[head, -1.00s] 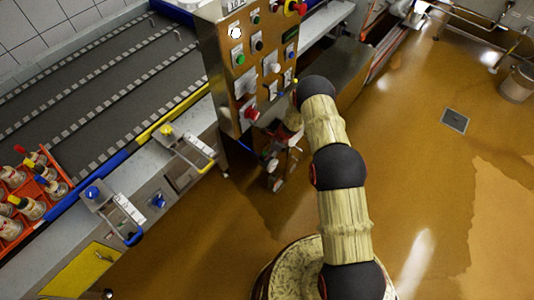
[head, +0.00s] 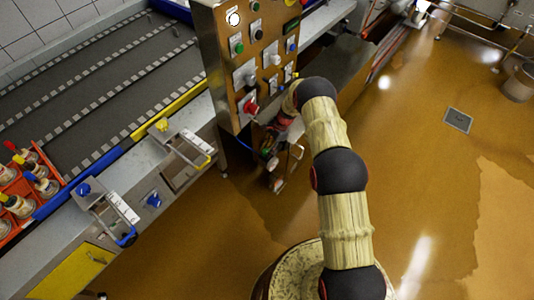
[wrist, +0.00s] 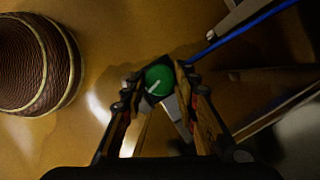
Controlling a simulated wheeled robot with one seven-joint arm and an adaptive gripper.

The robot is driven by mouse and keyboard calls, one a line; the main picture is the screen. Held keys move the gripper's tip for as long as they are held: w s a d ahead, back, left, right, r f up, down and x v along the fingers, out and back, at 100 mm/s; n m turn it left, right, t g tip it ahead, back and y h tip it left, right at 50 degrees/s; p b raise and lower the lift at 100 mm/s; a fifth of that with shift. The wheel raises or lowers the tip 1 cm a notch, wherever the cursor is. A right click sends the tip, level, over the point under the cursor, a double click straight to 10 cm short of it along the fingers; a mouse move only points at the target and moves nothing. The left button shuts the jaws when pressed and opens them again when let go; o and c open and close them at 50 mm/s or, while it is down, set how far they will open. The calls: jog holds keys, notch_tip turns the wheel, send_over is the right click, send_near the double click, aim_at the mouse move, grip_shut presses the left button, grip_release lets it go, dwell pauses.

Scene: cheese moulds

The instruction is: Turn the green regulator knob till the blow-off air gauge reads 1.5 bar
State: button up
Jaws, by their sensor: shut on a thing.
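The green regulator knob (wrist: 159,80) shows in the wrist view between the fingertips of my gripper (wrist: 160,88). The fingers are shut on its two sides. A pale line on the knob's face points to the lower left. In the head view my gripper (head: 275,172) hangs low beside the steel control panel (head: 222,75), and the knob cannot be made out there. A small round white dial (head: 233,19) sits near the panel's top left. I cannot tell whether it is the blow-off air gauge, and no reading is legible.
The panel carries several coloured buttons and a red knob (head: 250,106). A conveyor (head: 90,85) and a steel bench with clamp-like handles (head: 185,148) lie to the left. An orange crate (head: 8,178) holds bottles. The brown floor (head: 440,190) at the right is mostly clear.

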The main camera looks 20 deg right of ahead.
jog(key=shift+w+n+g+b, duration=0.1)
jog(key=shift+n+g+b, duration=0.3)
jog(key=shift+n+b, duration=0.65)
jog(key=shift+n, duration=0.35)
jog(key=o, duration=1.2)
jog(key=shift+c, duration=0.2)
